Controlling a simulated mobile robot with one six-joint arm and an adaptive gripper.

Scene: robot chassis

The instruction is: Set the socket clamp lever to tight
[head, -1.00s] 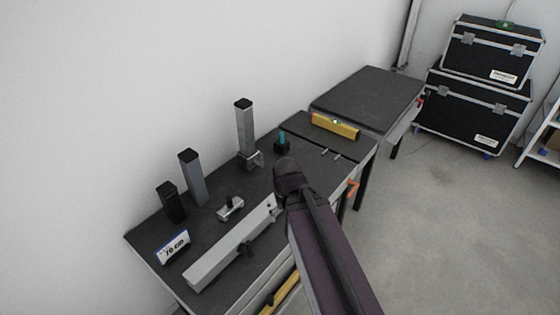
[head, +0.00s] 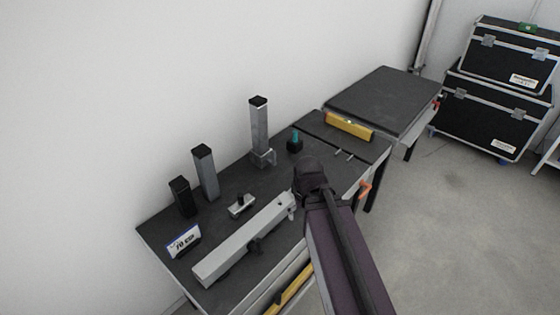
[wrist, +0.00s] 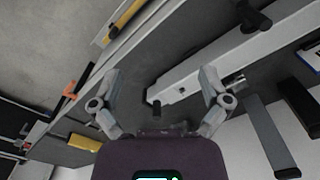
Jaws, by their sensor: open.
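A long grey beam (head: 235,243) lies on the dark workbench (head: 215,218), with a black knob (head: 255,247) on its side. Its far end, with small fittings (head: 291,203), is beside my arm in the head view. Behind it, a tall grey post (head: 259,130) stands upright in a metal socket bracket (head: 264,157). An orange lever (head: 364,189) juts from the bench's front edge; it also shows in the wrist view (wrist: 69,95). I cannot tell which part is the socket clamp lever. My gripper (wrist: 160,75) is open and empty above the beam; my arm hides its fingers in the head view.
Two shorter posts (head: 205,172), a small clamp block (head: 241,205), a number sign (head: 183,243) and a teal-topped black block (head: 295,143) stand on the bench. A yellow level (head: 349,126) lies farther back. Black cases (head: 487,112) stand at right; the floor between is clear.

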